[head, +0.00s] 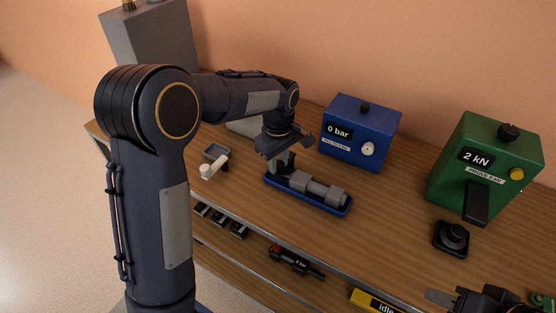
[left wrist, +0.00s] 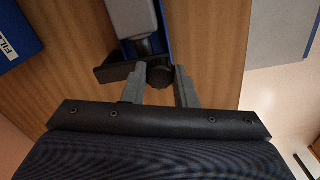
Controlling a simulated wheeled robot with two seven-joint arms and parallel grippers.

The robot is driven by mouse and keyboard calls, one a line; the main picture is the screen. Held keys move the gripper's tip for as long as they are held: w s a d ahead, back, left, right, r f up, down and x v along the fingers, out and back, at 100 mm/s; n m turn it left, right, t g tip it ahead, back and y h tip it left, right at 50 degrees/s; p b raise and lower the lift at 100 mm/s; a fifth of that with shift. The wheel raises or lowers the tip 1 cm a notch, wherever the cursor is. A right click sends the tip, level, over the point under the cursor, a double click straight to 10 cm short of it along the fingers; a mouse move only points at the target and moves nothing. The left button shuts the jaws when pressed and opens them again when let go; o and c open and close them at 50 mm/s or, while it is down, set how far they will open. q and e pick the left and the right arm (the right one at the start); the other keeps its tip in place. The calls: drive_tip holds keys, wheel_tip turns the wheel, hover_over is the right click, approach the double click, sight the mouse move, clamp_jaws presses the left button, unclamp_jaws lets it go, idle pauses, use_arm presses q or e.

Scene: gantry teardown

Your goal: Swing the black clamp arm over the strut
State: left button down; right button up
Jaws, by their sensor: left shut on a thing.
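The strut (head: 318,187) is a grey rod with thicker grey blocks, lying in a blue cradle (head: 335,208) on the bench. In the left wrist view, the strut (left wrist: 137,18) runs up from the gripper. The black clamp arm (left wrist: 112,73) shows there as a dark bar at the near end of the cradle, with a round black knob (left wrist: 160,74) beside it. My left gripper (head: 281,164) is over the cradle's left end, its fingers (left wrist: 160,84) on either side of the knob. In the head view the gripper hides the clamp arm. My right gripper (head: 468,300) is partly cut off at the bottom right.
A blue box (head: 360,133) reading 0 bar stands behind the cradle. A green box (head: 485,165) reading 2 kN stands at the right, with a black knobbed block (head: 452,238) before it. A small grey tray (head: 215,153) with a white piece (head: 213,168) is at the left.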

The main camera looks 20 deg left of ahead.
sight(279, 163)
use_arm(q)
drive_tip(key=c, duration=1.1)
unclamp_jaws()
drive_tip(key=shift+c, duration=0.2)
wheel_tip(279, 163, up, 7)
drive_tip(key=shift+r, duration=0.45)
drive_tip(key=s+a+r+m+t+h, duration=0.1)
drive_tip(key=s+a+m+t+h, duration=0.2)
drive_tip(key=s, duration=0.7)
drive_tip(key=s+a+r+m+t+h, duration=0.15)
drive_tip(key=s+m, duration=0.25)
drive_tip(key=s, duration=0.6)
drive_tip(key=s+d+f+m+t, duration=0.1)
drive_tip(key=s+f+m, duration=0.2)
drive_tip(key=s, duration=0.4)
drive_tip(key=shift+s+f+y, duration=0.2)
drive_tip(key=shift+f+y, duration=0.1)
drive_tip(key=shift+y, duration=0.05)
